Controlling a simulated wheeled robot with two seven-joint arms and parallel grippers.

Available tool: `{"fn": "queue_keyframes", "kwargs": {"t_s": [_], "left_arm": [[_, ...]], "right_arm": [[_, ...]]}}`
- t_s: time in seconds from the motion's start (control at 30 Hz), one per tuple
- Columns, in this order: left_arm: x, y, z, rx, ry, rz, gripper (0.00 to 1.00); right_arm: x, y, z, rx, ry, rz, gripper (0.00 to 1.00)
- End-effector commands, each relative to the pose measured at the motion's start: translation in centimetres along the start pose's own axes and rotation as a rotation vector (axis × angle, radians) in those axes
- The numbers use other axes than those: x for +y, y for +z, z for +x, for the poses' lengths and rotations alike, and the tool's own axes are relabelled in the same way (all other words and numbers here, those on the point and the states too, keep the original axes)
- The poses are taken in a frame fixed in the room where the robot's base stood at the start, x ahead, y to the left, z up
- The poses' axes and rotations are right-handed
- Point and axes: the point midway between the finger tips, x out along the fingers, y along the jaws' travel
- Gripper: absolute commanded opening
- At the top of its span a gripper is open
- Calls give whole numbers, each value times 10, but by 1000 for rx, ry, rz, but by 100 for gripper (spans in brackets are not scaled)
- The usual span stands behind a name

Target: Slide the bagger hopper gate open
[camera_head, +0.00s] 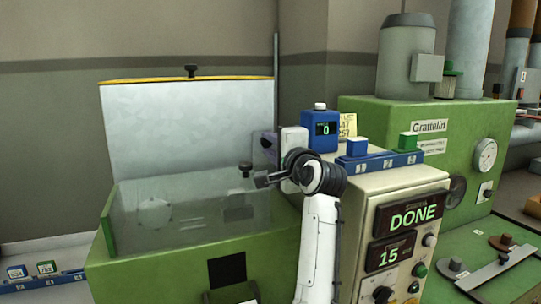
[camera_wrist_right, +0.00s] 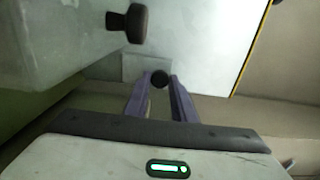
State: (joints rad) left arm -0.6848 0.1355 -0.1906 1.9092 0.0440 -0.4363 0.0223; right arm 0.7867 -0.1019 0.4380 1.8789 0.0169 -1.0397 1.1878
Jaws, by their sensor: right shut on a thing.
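The bagger is a green machine with a clear-walled hopper (camera_head: 190,205). An upright pale panel (camera_head: 190,120) with a yellow top edge and a black knob stands at its back. Another dark knob (camera_head: 245,168) is near the hopper's right side; a dark knob (camera_wrist_right: 137,22) also shows at the upper left in the right wrist view. My right gripper (camera_head: 267,142) is at the hopper's right end. In the right wrist view, its purple fingers (camera_wrist_right: 160,88) are shut on a small round dark knob (camera_wrist_right: 160,77). Which part this knob belongs to, and the gate's position, I cannot tell. My left gripper is out of view.
A cream control box (camera_head: 405,225) reading DONE and 15 stands right of the hopper, close to my right arm. A blue counter (camera_head: 320,131) reading 0 and a blue button rack (camera_head: 380,162) are above it. A green Grattelin machine (camera_head: 425,105) stands behind.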

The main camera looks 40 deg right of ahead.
Motion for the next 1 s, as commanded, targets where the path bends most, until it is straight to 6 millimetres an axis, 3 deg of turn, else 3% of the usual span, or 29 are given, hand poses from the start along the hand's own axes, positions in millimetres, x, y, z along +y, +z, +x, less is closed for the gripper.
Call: {"fn": "queue_keyframes", "kwargs": {"t_s": [0.17,0.2,0.3,0.67,0.77,1.0], "left_arm": [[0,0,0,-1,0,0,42],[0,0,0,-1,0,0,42],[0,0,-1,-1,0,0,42],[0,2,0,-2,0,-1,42],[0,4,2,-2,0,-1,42],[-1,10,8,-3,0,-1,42]], "right_arm": [[-8,0,-1,2,-20,0,0],[-9,-1,-1,2,-21,0,26],[-8,-1,-1,3,-21,0,42],[-4,0,-5,1,-12,0,42],[-3,0,-16,1,-14,1,42],[-3,0,-63,3,-16,1,42]]}}
